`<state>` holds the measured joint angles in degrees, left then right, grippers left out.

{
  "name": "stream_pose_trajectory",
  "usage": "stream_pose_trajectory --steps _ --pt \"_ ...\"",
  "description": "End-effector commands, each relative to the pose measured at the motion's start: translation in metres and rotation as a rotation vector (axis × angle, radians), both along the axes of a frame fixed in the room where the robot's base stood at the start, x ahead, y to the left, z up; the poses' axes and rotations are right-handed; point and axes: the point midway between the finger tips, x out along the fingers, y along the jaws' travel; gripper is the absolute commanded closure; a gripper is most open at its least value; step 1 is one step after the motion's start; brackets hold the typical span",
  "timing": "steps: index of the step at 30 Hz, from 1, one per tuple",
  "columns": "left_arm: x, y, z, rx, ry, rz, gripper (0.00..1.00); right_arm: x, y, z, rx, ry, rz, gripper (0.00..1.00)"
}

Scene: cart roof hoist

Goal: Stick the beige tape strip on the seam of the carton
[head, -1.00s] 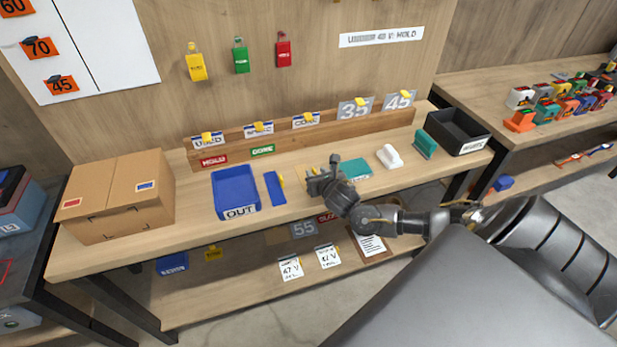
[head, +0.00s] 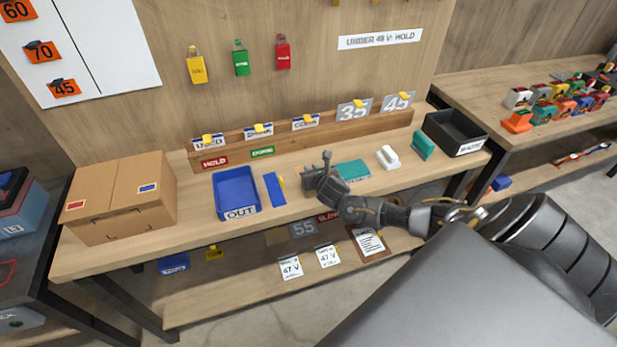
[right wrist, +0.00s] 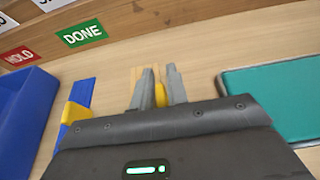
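The closed brown carton (head: 105,222) stands at the left end of the bench. Its seam runs across the top between the two flaps. My right gripper (head: 318,172) is low over the bench, right of the blue bar. In the right wrist view its two fingers (right wrist: 160,82) point down at the bench with a yellow tab (right wrist: 160,96) between them. A thin beige strip (right wrist: 136,76) shows beside the left finger, partly hidden by it. Whether the fingers press on the tab is unclear. My left gripper is not in view.
A blue OUT tray (head: 236,190) and a blue bar (head: 273,188) with a yellow tab lie between carton and gripper. A teal pad (head: 352,170) lies just right of it. A wooden rail (head: 300,137) with cards runs behind. Bare bench lies in front.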

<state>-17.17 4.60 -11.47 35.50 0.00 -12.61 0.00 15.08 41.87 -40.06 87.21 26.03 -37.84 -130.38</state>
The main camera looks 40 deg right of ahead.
Motion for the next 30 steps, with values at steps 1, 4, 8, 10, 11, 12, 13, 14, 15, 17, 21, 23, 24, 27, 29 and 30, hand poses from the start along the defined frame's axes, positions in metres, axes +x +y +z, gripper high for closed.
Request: stream_pose_trajectory --steps 1,4,8,10,11,12,13,14,15,17,21,23,24,27,29,30 --pt "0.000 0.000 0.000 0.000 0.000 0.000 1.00 0.000 0.000 0.000 0.000 0.000 0.000 0.91" --pt "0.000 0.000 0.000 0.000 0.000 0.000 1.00 0.000 0.000 0.000 0.000 0.000 0.000 1.00" --pt "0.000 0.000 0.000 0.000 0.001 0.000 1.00 0.000 0.000 0.000 0.000 0.000 0.000 1.00" --pt "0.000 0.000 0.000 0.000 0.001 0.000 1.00 0.000 0.000 0.000 0.000 0.000 0.000 1.00" --pt "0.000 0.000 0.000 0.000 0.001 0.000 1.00 0.000 0.000 0.000 0.000 0.000 0.000 1.00" --pt "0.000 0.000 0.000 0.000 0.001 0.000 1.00 0.000 0.000 0.000 0.000 0.000 0.000 1.00" --pt "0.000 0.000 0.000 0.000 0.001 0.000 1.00 0.000 0.000 0.000 0.000 0.000 0.000 1.00" --pt "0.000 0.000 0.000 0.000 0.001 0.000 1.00 0.000 0.000 0.001 0.000 0.000 0.000 1.00" --pt "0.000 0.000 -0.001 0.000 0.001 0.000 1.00 0.000 0.000 0.001 0.000 -0.001 0.000 1.00" --pt "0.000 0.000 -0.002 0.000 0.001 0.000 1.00 0.000 0.000 0.004 0.000 -0.001 0.001 1.00" --pt "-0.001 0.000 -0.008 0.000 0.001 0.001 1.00 0.000 0.000 0.015 -0.002 -0.002 0.002 1.00" --pt "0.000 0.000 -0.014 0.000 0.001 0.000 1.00 0.001 -0.001 0.025 -0.002 -0.005 0.002 1.00" --pt "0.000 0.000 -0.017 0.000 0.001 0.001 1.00 -0.001 0.002 0.033 -0.001 -0.005 0.004 1.00" --pt "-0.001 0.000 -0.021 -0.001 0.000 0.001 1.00 -0.016 0.017 0.056 0.002 -0.005 0.006 1.00" --pt "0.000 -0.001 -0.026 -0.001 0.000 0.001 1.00 -0.026 0.026 0.071 0.002 -0.005 0.007 1.00" --pt "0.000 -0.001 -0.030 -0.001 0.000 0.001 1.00 -0.033 0.033 0.082 0.002 -0.006 0.006 1.00"
